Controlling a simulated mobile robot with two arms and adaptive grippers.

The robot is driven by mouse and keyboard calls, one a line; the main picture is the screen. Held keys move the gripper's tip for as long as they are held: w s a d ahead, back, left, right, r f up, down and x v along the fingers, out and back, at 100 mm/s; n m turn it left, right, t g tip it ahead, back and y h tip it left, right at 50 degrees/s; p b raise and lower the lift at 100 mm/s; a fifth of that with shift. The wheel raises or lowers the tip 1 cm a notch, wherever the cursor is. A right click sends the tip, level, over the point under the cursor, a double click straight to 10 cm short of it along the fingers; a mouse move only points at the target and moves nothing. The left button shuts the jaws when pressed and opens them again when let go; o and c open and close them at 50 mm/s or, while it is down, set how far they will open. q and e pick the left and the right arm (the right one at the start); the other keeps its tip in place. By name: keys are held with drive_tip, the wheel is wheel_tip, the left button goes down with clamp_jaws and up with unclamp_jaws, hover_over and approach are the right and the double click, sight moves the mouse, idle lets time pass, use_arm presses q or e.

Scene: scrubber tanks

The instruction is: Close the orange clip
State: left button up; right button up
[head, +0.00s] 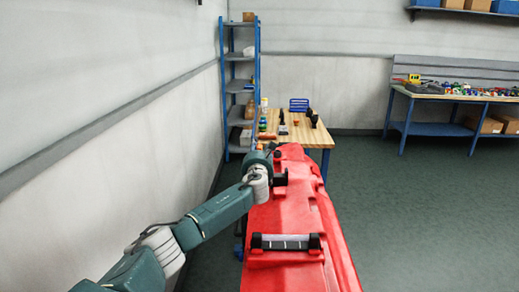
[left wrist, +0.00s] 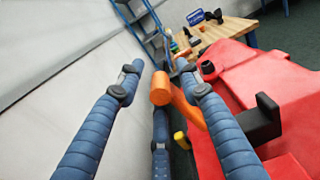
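The orange clip (left wrist: 188,108) sticks out from the left side of the red tank (left wrist: 240,68), with a round orange end (left wrist: 160,88). My left gripper (left wrist: 159,68) has its blue fingers spread, with the clip's round end between them. A third finger lies below that end. I cannot tell whether any finger touches the clip. In the head view, a small orange part of the clip (head: 260,147) shows just beyond my left gripper (head: 264,153), at the tank's left edge. My right gripper is not in view.
A black block (left wrist: 262,118) juts from the tank close to the right finger. A wooden table (head: 304,135) with small items and a blue shelf rack (head: 239,85) stand beyond. The wall is close on the left; the floor to the right is clear.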

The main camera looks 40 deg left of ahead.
use_arm(q)
clamp_jaws()
drive_tip(key=shift+w, duration=0.1)
